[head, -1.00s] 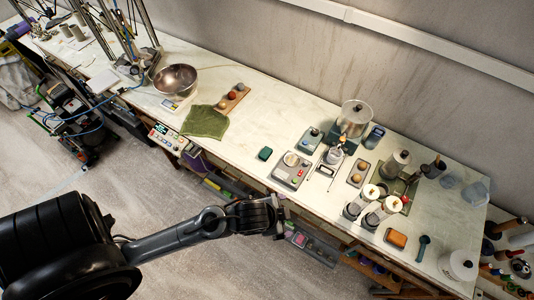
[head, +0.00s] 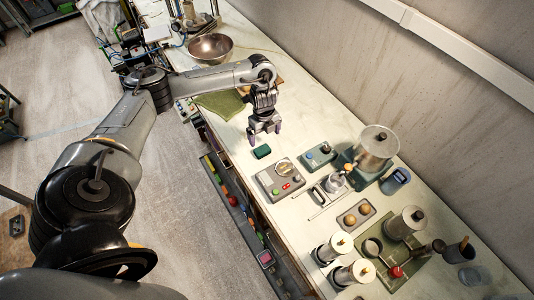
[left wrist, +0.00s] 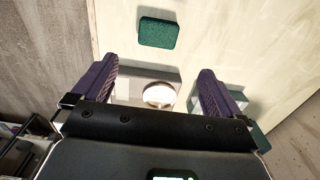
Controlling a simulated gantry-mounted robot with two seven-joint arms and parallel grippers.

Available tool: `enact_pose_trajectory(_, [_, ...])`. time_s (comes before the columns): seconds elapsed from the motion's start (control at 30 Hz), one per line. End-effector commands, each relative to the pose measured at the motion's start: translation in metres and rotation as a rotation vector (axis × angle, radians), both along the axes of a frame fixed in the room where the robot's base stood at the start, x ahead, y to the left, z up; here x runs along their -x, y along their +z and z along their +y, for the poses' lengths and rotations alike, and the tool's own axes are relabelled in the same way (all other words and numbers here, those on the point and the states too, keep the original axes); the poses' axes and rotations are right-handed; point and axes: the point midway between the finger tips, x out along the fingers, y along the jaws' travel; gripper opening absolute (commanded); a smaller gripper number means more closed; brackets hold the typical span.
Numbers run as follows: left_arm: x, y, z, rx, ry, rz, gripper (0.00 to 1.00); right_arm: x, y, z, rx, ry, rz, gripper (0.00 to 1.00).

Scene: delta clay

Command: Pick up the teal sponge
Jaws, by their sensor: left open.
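The teal sponge (head: 262,152) is a small dark green-teal block lying flat on the pale worktop, near the table's front edge. In the left wrist view the sponge (left wrist: 158,32) lies beyond my fingertips, roughly midway between them, with nothing touching it. My left gripper (head: 264,136) is above the worktop just behind the sponge in the head view. Its two purple-padded fingers (left wrist: 156,84) are apart and hold nothing. My right gripper does not show.
A grey device with a round dial (head: 281,178) stands close to the sponge. Bare worktop surrounds the sponge.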

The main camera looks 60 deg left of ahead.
Motion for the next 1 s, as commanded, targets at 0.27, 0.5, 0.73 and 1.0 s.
enact_pose_trajectory(0.27, [0.004,-0.031,0.005,0.002,0.01,0.015,1.0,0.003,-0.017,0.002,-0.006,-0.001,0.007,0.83])
enact_pose_trajectory(0.5, [0.003,-0.052,0.005,0.001,0.01,0.011,1.0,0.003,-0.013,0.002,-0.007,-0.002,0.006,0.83])
enact_pose_trajectory(0.73, [0.003,-0.073,0.004,0.001,0.01,0.012,1.0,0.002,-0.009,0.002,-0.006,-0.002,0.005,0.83])
enact_pose_trajectory(1.0, [0.003,-0.102,0.004,0.0,0.009,0.011,1.0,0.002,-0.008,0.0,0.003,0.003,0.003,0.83])
